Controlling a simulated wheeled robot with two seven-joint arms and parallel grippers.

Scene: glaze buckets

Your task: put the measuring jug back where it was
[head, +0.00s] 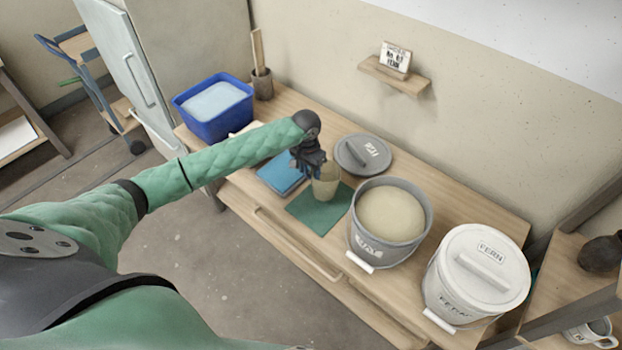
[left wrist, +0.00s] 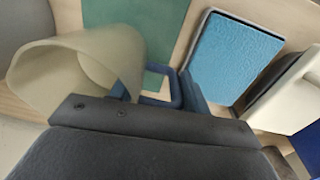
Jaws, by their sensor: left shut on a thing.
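The measuring jug (head: 327,184) is a translucent beige cup, over or on the green mat (head: 318,216) on the wooden bench. I cannot tell whether the jug's base touches the mat. My right gripper is not in view.
A grey bucket (head: 353,238) of beige glaze is right of the mat, with its grey lid (head: 350,150) behind. A lidded white bucket (head: 450,290) is farther right.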

